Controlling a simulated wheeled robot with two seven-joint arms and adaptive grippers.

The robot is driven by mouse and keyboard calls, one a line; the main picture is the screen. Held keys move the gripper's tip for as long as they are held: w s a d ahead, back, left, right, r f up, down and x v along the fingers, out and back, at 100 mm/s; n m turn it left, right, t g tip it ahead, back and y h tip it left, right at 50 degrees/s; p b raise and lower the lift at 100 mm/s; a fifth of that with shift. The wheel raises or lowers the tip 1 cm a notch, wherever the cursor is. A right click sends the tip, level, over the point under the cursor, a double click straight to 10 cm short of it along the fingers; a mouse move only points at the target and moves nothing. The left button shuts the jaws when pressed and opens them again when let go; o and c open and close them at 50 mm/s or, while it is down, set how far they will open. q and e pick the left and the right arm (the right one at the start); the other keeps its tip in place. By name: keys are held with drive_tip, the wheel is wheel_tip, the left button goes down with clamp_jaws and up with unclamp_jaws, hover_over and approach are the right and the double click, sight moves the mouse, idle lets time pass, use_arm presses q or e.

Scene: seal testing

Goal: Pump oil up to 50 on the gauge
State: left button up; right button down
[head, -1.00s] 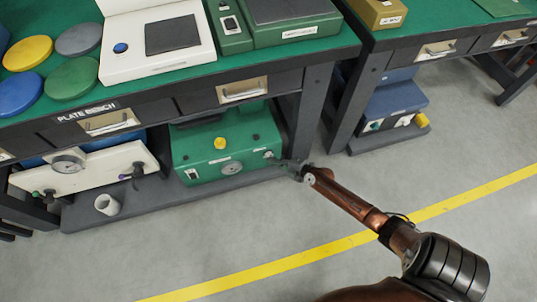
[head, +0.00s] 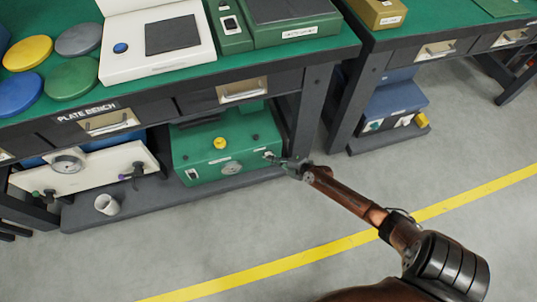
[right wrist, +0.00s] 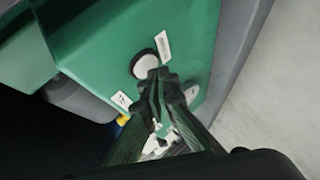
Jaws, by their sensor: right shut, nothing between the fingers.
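A green unit (head: 205,165) stands on the low shelf under the bench. Its front carries a round gauge (head: 232,168), whose reading is too small to make out, and a yellow knob (head: 220,143). My right gripper (head: 277,160) is at the right end of that front, shut and empty. In the right wrist view the closed fingertips (right wrist: 160,76) are right by a round white-faced, dark-rimmed fitting (right wrist: 145,65) on the green panel (right wrist: 100,45). I cannot tell whether they touch it. My left gripper is not in view.
A white panel unit (head: 110,172) with its own gauge (head: 68,163) and a white cup (head: 106,204) are on the shelf's left. A bench leg (head: 303,115) stands close behind my right gripper. The floor (head: 220,245) in front is clear.

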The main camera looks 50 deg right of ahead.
drive_tip(key=shift+w+d, duration=0.2)
drive_tip(key=shift+w, duration=0.1)
idle(0.6)
drive_tip(key=shift+s+a, duration=0.1)
drive_tip(key=shift+s, duration=0.05)
drive_tip(key=shift+s+a, duration=0.35)
drive_tip(key=shift+s, duration=0.15)
idle(0.4)
drive_tip(key=s+a, duration=0.1)
drive_tip(key=s+p, duration=0.1)
drive_tip(key=s, duration=0.1)
drive_tip(key=s+a+p, duration=0.1)
drive_tip(key=shift+s+a, duration=0.15)
drive_tip(key=shift+a, duration=0.15)
drive_tip(key=shift+s, duration=0.1)
idle(0.3)
